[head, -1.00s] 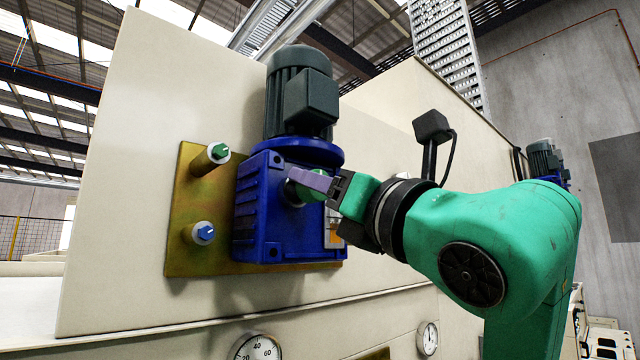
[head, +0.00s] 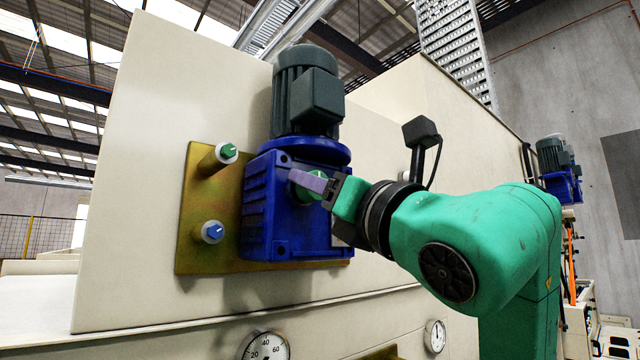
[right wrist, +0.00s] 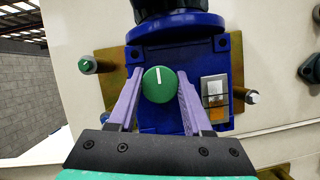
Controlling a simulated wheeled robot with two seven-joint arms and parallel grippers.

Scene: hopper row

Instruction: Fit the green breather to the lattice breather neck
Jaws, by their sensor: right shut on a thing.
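A green breather (right wrist: 159,85), a round cap with a white line, sits between the purple fingers of my right gripper (right wrist: 158,90), which is shut on it. In the head view my right gripper (head: 312,183) holds the green breather (head: 303,191) at the front face of the blue gear housing (head: 285,225). The cap is partly covered by a finger there. The breather neck cannot be made out; the cap and fingers hide that part of the housing. I cannot tell whether the breather touches it. My left gripper is not in view.
A brass-coloured plate (head: 190,235) behind the housing carries a green-capped post (head: 228,152) and a blue-capped post (head: 212,231). A dark motor (head: 305,95) stands on top. A white-capped post (right wrist: 252,97) shows right of the housing. Gauges (head: 265,346) sit below.

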